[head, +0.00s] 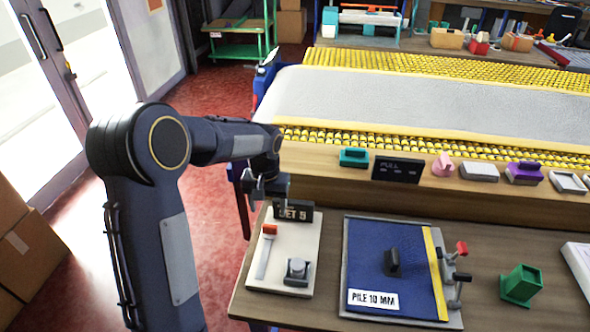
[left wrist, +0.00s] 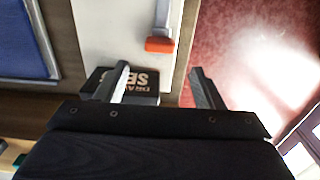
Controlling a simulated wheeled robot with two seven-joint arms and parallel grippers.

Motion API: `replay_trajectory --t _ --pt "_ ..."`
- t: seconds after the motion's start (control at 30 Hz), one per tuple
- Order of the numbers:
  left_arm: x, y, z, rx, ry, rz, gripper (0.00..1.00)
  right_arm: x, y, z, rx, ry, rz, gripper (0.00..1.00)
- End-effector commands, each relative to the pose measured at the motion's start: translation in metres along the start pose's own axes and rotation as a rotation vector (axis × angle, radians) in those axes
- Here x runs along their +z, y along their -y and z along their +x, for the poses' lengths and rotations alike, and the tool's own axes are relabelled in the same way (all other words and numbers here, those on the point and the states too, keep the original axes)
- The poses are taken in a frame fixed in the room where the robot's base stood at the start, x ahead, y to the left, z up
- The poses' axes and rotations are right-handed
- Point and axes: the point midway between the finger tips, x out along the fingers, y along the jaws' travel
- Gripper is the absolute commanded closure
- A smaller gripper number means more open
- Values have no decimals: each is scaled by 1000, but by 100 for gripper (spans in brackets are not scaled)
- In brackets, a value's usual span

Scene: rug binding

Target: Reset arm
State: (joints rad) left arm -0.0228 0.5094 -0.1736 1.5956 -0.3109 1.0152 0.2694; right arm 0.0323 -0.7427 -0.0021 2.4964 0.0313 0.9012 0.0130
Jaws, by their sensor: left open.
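My left arm comes in from the left of the head view. Its gripper (head: 272,204) hangs over the back edge of a pale board (head: 288,247), beside a dark block lettered "SET" (head: 299,212). The other finger is over the red floor. An orange-ended lever (left wrist: 160,44) lies on the pale board beyond the fingers. My right gripper does not show.
A blue panel (head: 370,250) labelled "PILE 10 MM" lies right of the pale board. A green holder (head: 521,284) stands farther right. Behind is a wooden ledge with several small tools and a grey rug (head: 420,100) on yellow rollers. Red floor (head: 215,222) is open to the left.

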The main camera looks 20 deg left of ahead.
Motion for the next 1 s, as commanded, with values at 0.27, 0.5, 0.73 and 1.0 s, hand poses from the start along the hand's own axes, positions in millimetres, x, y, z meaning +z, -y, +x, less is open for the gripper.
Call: replay_trajectory --t 0.27,0.5,0.73,1.0 --pt "16 2 -21 43 -28 -4 38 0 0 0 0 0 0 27" --pt "103 4 -88 215 -151 10 38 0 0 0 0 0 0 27" --pt "201 -6 -114 351 -299 48 38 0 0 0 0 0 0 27" --pt "263 -20 -104 415 -410 80 38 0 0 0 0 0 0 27"
